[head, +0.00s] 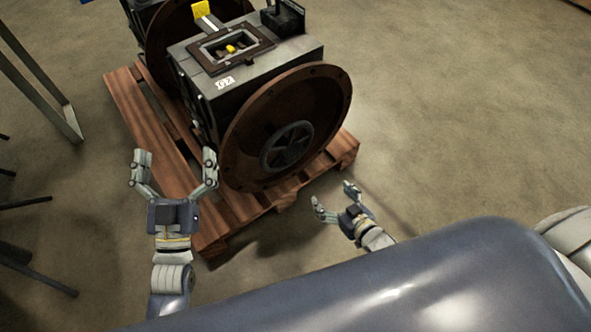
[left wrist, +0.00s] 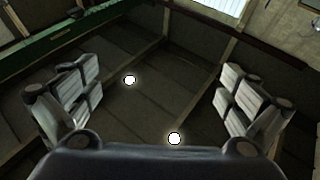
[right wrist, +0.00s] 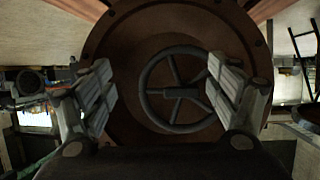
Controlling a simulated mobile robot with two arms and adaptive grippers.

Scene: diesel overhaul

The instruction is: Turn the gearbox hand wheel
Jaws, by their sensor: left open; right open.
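The gearbox (head: 250,85) is a dark block with a large round brown flange (head: 318,103) on its near face. The dark spoked hand wheel (head: 287,147) sits low in the middle of that flange. In the right wrist view the hand wheel (right wrist: 183,92) faces the camera between the fingers, in front of the brown flange. My right gripper (head: 334,196) is open and empty, below and right of the wheel, apart from it. My left gripper (head: 175,160) is open and empty, raised left of the flange. The left wrist view shows only ceiling and lights between its fingers.
The gearbox stands on a reddish wooden pallet (head: 135,104), whose near corner reaches out below my left gripper. A metal frame (head: 62,112) stands at the left. The concrete floor (head: 450,120) to the right is clear.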

